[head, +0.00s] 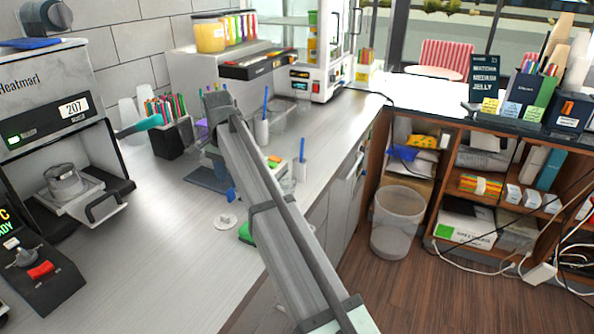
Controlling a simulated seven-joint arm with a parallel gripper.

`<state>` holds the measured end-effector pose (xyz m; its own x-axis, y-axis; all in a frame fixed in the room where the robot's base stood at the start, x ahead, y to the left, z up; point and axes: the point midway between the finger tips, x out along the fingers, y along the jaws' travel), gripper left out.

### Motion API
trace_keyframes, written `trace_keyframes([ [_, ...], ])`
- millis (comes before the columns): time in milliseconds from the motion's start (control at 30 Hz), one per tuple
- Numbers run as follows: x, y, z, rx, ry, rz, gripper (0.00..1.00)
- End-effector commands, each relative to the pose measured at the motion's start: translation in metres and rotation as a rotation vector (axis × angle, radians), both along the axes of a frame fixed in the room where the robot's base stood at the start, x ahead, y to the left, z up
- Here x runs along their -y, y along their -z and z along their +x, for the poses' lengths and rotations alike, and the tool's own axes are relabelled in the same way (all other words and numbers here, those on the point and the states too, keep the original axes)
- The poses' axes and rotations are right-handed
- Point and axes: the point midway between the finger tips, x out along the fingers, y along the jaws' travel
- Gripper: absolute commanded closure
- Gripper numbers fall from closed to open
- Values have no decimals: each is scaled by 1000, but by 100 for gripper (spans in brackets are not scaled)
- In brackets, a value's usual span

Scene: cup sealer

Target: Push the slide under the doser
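The grey machine (52,103), with a display reading 207, stands at the left of the head view. In its lower opening the slide (96,210), a pale plate with a dark loop handle (103,207), sticks out toward the front right. A round metal piece (63,180) sits on the slide under the machine's upper housing. My arm crosses the middle of the view, and its end with my gripper (217,104) is over the counter, well to the right of the slide and apart from it. The fingers cannot be made out clearly.
A control box with a red switch (40,270) stands in front of the machine. A teal-ended piece (141,126) shows right of the machine, near a black pen holder (173,139). The counter (165,215) right of the slide is largely clear.

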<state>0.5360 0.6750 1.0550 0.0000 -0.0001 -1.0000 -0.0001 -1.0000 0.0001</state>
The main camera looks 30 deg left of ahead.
Motion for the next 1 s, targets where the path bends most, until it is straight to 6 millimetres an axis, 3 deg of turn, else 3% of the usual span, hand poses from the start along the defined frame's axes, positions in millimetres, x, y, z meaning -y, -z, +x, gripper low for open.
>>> trace_keyframes([
  [533,0,-88,1,0,1,1,61],
  [1000,60,-53,44,-38,70,72,61],
])
